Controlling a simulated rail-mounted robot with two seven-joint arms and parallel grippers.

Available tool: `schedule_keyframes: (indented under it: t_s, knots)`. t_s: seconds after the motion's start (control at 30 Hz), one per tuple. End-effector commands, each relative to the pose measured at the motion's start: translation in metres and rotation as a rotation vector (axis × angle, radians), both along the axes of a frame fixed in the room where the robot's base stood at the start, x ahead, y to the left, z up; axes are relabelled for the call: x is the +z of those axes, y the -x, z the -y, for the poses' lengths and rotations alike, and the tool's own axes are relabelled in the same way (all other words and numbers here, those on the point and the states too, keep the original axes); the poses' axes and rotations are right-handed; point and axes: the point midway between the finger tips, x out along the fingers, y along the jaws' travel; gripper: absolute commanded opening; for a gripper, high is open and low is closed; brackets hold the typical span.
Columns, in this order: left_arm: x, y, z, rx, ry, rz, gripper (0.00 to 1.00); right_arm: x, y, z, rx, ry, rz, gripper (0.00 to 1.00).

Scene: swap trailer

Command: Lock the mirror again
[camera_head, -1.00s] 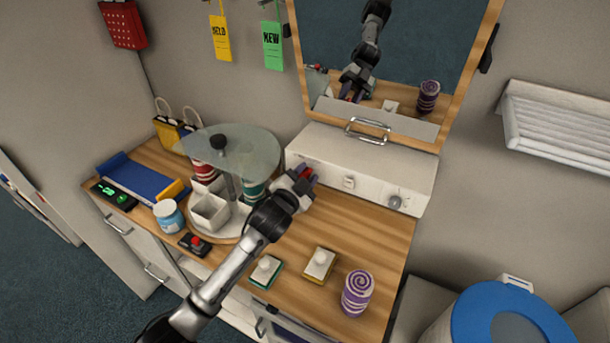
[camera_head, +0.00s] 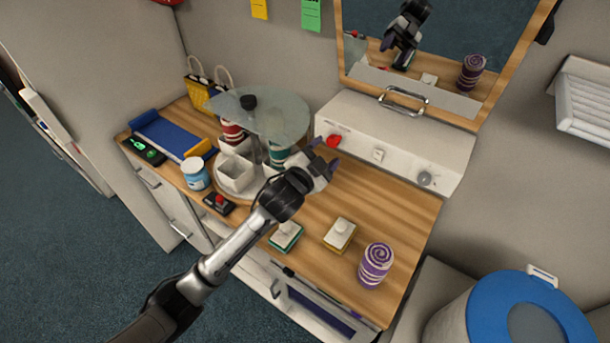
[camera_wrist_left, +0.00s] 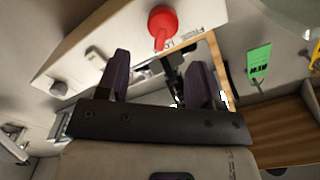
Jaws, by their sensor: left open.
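The mirror (camera_head: 440,45), in a wooden frame, stands tilted above a white box (camera_head: 345,110) at the back of the counter. The box front carries a red knob (camera_head: 333,141) at its left end, a small white switch (camera_head: 378,154) and a grey dial (camera_head: 425,178). My left gripper (camera_head: 329,156) is open and empty, just in front of and below the red knob, apart from it. In the left wrist view the red knob (camera_wrist_left: 162,20) shows beyond the two open fingers (camera_wrist_left: 160,78), with partly readable lettering beside it. My right gripper is not in view.
A turntable with a glass top (camera_head: 260,113) and cups stands left of my gripper. Two knobbed blocks, one green-based (camera_head: 286,236) and one yellow (camera_head: 340,234), and a purple swirled can (camera_head: 375,265) stand at the front. Bare counter lies right of my gripper.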

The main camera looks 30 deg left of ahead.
Motion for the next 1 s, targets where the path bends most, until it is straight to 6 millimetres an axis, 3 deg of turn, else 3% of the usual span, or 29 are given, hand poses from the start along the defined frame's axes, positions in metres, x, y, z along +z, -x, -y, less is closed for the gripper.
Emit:
schedule_keyframes:
  t_s: [0.2,0.5,1.0]
  knots:
    - [-0.003,0.041,-0.006,-0.001,-0.001,0.0,0.61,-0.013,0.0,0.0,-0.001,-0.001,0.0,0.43]
    - [-0.001,0.078,-0.012,0.0,-0.001,0.0,0.61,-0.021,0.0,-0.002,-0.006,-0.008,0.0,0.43]
    - [0.0,0.088,-0.013,0.001,-0.001,-0.001,0.61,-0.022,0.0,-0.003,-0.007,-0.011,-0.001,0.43]
